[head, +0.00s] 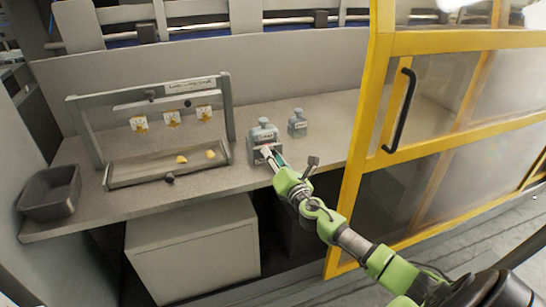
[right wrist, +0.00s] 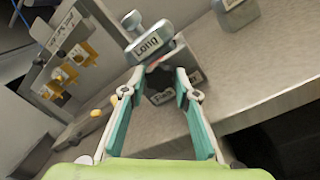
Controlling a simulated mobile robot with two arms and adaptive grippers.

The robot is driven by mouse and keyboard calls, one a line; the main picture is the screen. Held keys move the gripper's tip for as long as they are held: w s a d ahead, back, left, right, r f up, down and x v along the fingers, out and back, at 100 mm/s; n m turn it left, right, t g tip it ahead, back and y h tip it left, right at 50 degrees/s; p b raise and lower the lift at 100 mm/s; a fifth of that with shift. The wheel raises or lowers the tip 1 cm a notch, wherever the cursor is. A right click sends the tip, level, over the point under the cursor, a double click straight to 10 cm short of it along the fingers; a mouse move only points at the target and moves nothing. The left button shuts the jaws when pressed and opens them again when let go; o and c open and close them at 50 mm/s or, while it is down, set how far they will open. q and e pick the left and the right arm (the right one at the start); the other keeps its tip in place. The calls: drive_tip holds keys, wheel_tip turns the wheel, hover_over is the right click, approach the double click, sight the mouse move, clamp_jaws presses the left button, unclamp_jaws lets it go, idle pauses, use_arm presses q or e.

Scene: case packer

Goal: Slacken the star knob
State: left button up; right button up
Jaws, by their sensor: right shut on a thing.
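A small grey frame (head: 228,118) stands on the counter, with a dark knob (head: 150,95) on its upper bar and another dark knob (head: 168,179) at its lower front edge. My right gripper (head: 268,153) is at the grey block (head: 263,132) labelled "Long", right of the frame. My left gripper does not show.
A smaller grey block (head: 297,123) stands to the right. A dark bin (head: 50,193) sits at the counter's left end. A yellow-framed door (head: 360,150) with a black handle bounds the right. Bare counter (head: 225,180) lies in front of the frame.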

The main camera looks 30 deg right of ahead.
drive_tip(key=shift+f, duration=0.1)
drive_tip(key=o, duration=1.1)
drive_tip(key=s+a, duration=0.2)
drive_tip(key=s, duration=1)
drive_tip(key=shift+a+f, duration=0.15)
drive_tip(key=shift+w, duration=0.1)
